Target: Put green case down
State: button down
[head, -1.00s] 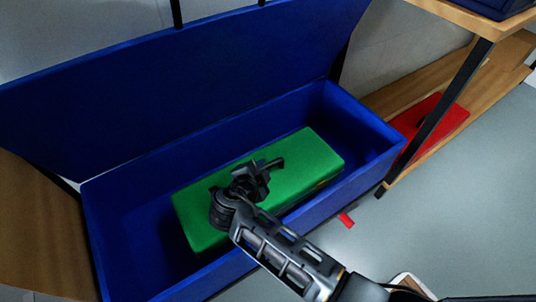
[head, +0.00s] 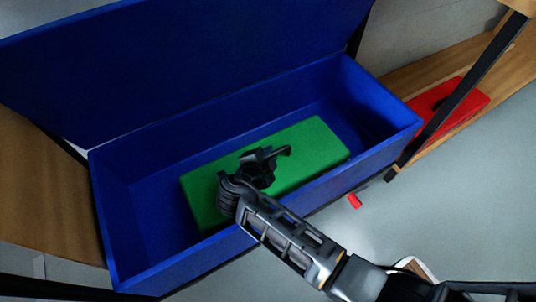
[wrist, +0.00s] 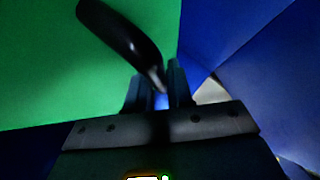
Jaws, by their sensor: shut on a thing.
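The green case (head: 312,150) is a long flat box inside the open blue bench box (head: 120,225). The bench walls surround it, and its near edge is hidden behind the front wall. I cannot tell whether it touches the bench floor. My gripper (head: 262,165) is over the top of the case, shut on its dark handle. In the wrist view the green case (wrist: 50,75) fills the left side, with the curved black handle (wrist: 125,35) running down to the fingers (wrist: 160,90). A blue wall (wrist: 265,75) is close on the right.
The blue lid (head: 180,80) stands open behind the box. A red case (head: 455,108) lies on a low wooden shelf at the right, beside a dark table leg (head: 460,95). A small red piece (head: 354,201) lies on the grey floor.

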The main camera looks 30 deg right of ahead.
jog(key=c, duration=1)
grip_release()
jog(key=p+v, duration=0.3)
jog(key=v, duration=0.9)
jog(key=shift+r, duration=0.1)
